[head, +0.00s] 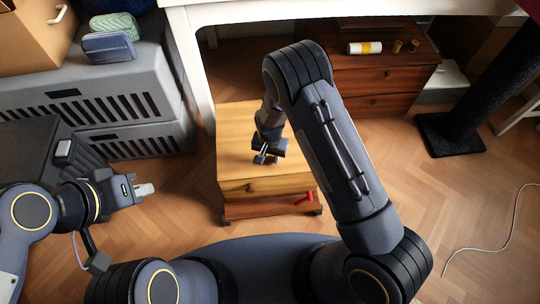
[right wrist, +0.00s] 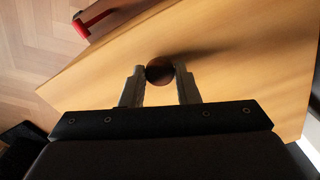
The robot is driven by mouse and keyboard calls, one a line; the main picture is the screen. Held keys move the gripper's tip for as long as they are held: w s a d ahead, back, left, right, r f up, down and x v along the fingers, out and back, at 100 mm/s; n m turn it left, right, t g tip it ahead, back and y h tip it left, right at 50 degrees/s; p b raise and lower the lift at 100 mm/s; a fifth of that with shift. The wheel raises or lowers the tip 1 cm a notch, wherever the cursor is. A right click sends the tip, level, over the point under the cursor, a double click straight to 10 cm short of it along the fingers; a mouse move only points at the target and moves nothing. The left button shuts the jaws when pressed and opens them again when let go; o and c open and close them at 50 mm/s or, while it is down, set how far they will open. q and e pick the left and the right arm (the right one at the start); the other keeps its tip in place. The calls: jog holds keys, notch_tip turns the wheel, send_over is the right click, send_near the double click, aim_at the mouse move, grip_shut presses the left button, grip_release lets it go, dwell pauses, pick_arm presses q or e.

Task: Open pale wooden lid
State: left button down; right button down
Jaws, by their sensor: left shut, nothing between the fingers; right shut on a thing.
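The pale wooden lid (head: 236,125) is the light top of a small wooden box standing on the floor in the middle of the head view. In the right wrist view its flat face (right wrist: 240,65) fills most of the picture. A dark round knob (right wrist: 160,69) stands on that face. My right gripper (head: 262,158) is over the lid, its fingers (right wrist: 159,75) shut on the knob from both sides. The lid looks closed; any small gap is hard to tell. My left gripper (head: 147,190) is shut and empty, left of the box.
A red handle (head: 307,197) sticks out at the box's lower front right. Grey crates (head: 130,105) stand at the left, under a blue case (head: 108,46). A dark wooden drawer chest (head: 385,75) is behind right. A black post base (head: 450,137) and white cable (head: 490,249) are right.

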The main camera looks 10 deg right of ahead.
jog(key=w+r+g+p, duration=0.1)
jog(key=w+r+p, duration=0.2)
jog(key=r, duration=0.5)
jog(key=w+r+g+p, duration=0.1)
jog(key=w+r+p, duration=0.2)
jog(key=w+r, duration=0.3)
jog(key=shift+r+g, duration=0.3)
jog(key=shift+r, duration=0.9)
jog(key=c, duration=1.1)
grip_release()
jog(key=shift+f, duration=0.1)
jog(key=shift+s, duration=0.1)
jog(key=p+v, duration=0.1)
jog(key=v, duration=0.6)
jog(key=shift+w+r+p, duration=0.2)
jog(key=shift+r+p, duration=0.15)
